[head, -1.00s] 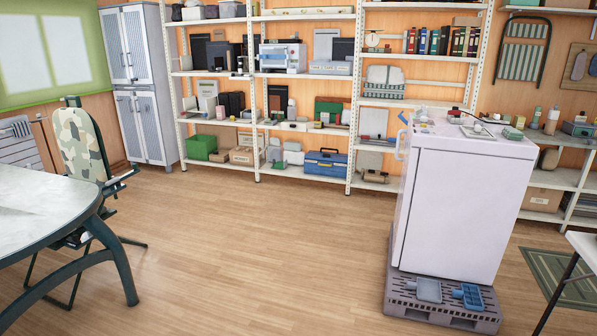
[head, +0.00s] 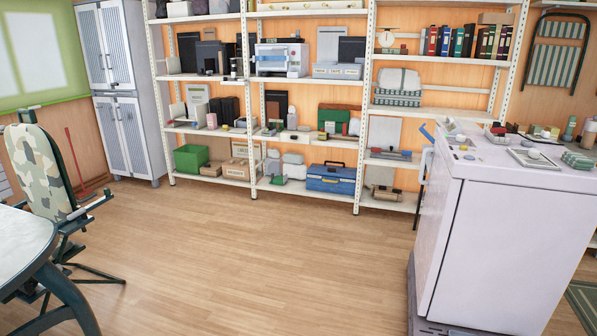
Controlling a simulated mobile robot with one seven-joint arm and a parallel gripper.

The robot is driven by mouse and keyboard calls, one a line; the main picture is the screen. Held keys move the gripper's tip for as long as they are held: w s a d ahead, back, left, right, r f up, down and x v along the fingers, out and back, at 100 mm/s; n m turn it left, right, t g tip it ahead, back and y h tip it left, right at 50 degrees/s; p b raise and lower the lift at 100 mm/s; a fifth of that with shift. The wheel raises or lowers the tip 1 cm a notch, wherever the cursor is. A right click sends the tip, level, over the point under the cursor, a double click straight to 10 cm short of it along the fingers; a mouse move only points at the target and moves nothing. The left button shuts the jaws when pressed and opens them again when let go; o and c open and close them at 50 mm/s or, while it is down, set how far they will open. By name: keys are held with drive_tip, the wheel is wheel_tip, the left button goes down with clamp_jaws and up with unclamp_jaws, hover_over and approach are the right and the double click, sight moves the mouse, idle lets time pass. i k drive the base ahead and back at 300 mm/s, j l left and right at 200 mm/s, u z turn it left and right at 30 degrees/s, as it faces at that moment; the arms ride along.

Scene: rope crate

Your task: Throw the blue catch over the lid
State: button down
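A small blue piece (head: 427,134) stands up at the left top edge of the white cabinet (head: 505,245), above a pale handle-like part (head: 424,163). It may be the blue catch, but it is too small to be sure. I cannot make out a separate lid or how the blue piece sits on it. A blue toolbox (head: 331,180) with a closed top stands on the bottom shelf behind; no catch on it can be told apart. My gripper is not in view.
Small items, among them a grey tray (head: 531,158), lie on the cabinet top. White shelving (head: 252,100) with boxes lines the back wall. A camouflage chair (head: 42,165) and a table (head: 20,255) stand at left. The wooden floor (head: 235,255) between is clear.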

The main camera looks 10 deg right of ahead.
sight(427, 133)
drive_tip(key=i, duration=1.25)
drive_tip(key=i+j+z, duration=0.1)
drive_tip(key=i+z, duration=0.15)
drive_tip(key=i, duration=0.35)
drive_tip(key=i+j+z, duration=0.2)
drive_tip(key=i, duration=0.35)
drive_tip(key=i+j+z, duration=0.2)
drive_tip(key=i+z, duration=0.25)
drive_tip(key=i+j+z, duration=0.9)
drive_tip(key=k+j, duration=0.1)
